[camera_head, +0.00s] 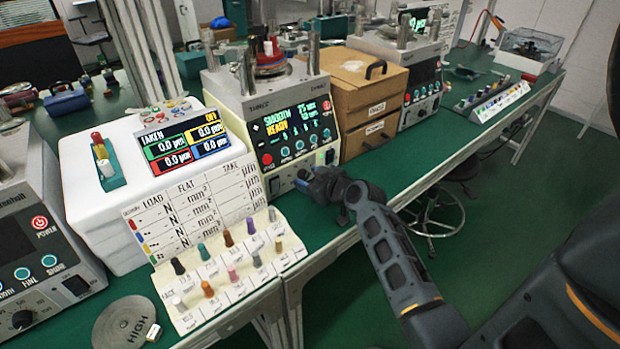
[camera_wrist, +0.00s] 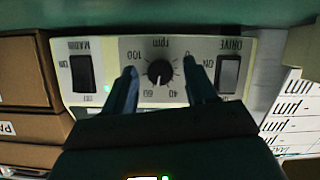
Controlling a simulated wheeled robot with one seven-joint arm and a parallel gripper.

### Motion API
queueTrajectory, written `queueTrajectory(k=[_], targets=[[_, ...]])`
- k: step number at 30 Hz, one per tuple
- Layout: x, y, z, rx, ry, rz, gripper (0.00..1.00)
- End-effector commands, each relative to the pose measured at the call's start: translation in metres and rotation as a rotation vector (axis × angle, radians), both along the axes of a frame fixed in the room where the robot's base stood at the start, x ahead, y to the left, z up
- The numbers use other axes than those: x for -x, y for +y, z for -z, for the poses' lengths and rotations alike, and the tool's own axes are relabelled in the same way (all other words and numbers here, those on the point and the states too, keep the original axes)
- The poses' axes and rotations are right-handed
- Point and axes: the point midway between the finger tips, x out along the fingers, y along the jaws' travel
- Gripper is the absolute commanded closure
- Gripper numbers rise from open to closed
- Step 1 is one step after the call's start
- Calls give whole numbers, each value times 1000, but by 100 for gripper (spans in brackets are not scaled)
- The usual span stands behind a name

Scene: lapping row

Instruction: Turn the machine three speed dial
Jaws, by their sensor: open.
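Machine three (camera_head: 250,105) stands on the green bench in the head view, with a lit screen reading SMOOTH and READY. Its low front panel also fills the upper middle of the wrist view (camera_wrist: 205,98), upside down. The speed dial (camera_wrist: 160,72) is a black round knob on a scale marked rpm, between the MAIN and DRIVE switches. My gripper (camera_wrist: 161,82) is open, with one finger at each side of the dial and visible gaps to it. In the head view my gripper (camera_head: 308,186) is at the machine's lower front and hides the dial.
The MAIN switch (camera_wrist: 82,73) and DRIVE switch (camera_wrist: 228,73) flank the fingers closely. Brown drawer boxes (camera_head: 362,95) stand right of the machine. A white box with a readout (camera_head: 95,195) and a rack of coloured pegs (camera_head: 215,290) are to its left. A stool (camera_head: 440,205) stands below the bench.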

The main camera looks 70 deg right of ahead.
Motion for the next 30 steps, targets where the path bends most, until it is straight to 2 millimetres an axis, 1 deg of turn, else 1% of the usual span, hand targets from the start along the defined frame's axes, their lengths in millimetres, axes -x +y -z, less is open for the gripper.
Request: queueTrajectory(k=[1,2,15,18,26,30], targets=[[0,0,0,0,0,0,46],[0,0,0,0,0,0,48],[0,0,0,0,0,0,91],[0,0,0,0,0,0,99],[0,0,1,-25,-16,0,99],[0,0,2,-75,-48,-1,99]])
